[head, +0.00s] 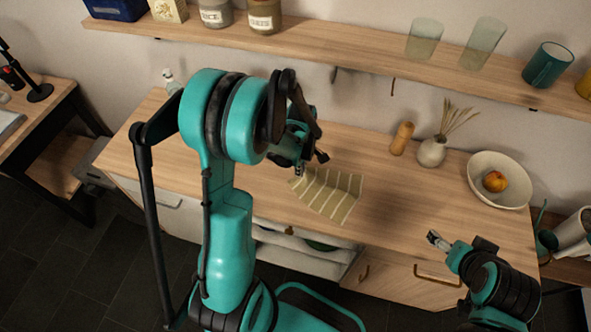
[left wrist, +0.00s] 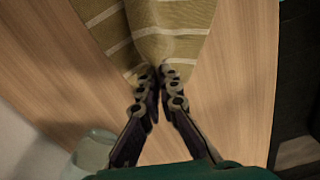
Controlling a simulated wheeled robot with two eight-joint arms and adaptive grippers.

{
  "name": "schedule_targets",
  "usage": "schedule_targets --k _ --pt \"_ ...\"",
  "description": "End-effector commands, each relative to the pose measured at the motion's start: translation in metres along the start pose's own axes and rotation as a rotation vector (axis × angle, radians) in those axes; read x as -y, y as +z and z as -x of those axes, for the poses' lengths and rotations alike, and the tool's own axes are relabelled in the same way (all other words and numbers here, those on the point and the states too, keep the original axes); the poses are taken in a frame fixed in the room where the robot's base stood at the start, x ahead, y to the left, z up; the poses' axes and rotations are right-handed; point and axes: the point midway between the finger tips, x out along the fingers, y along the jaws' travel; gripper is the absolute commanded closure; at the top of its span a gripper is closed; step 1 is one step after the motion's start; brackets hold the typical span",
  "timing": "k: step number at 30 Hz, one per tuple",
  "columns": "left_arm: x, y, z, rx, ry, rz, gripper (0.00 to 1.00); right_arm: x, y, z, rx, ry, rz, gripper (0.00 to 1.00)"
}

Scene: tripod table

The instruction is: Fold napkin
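The napkin (head: 335,194) is olive-green with pale stripes and lies on the wooden counter, left of its middle, in the head view. It also fills the top of the left wrist view (left wrist: 165,18), where its cloth narrows to a raised fold at the fingertips. My left gripper (left wrist: 161,75) has its fingertips close together on that napkin corner and appears to pinch it. In the head view, my left gripper (head: 299,168) is at the napkin's upper left corner, partly hidden by its own arm. My right gripper (head: 436,240) is above the counter's front right, away from the napkin; its opening is too small to judge.
A wooden pepper mill (head: 402,139), a vase with dry stems (head: 432,152) and a bowl (head: 487,196) with a fruit (head: 495,181) stand along the back right. A shelf (head: 330,47) runs above. The counter (head: 395,205) right of the napkin is clear.

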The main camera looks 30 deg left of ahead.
Motion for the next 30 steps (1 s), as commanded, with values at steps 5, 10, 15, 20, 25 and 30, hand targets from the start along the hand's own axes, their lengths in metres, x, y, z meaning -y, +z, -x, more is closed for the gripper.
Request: schedule_targets --k 5,10,15,20,25,30 --pt "0.000 0.029 0.047 0.000 0.001 -0.005 1.00 0.000 -0.019 0.026 0.000 0.000 0.000 0.17" --pt "0.000 0.062 0.074 0.000 0.001 -0.007 1.00 0.000 -0.028 0.039 0.000 0.000 0.000 0.17" --pt "0.000 0.105 0.077 0.000 0.001 -0.008 1.00 0.000 -0.026 0.036 0.000 0.000 0.000 0.17" --pt "-0.001 0.138 0.052 0.000 0.001 -0.005 1.00 0.000 -0.011 0.016 0.000 0.000 0.000 0.17" --pt "0.000 0.158 0.035 0.000 0.002 -0.002 1.00 0.000 -0.002 0.002 0.000 0.000 0.000 0.17" --pt "-0.001 0.167 0.030 0.000 0.002 0.000 1.00 0.000 0.001 -0.002 0.000 0.000 0.000 0.17"
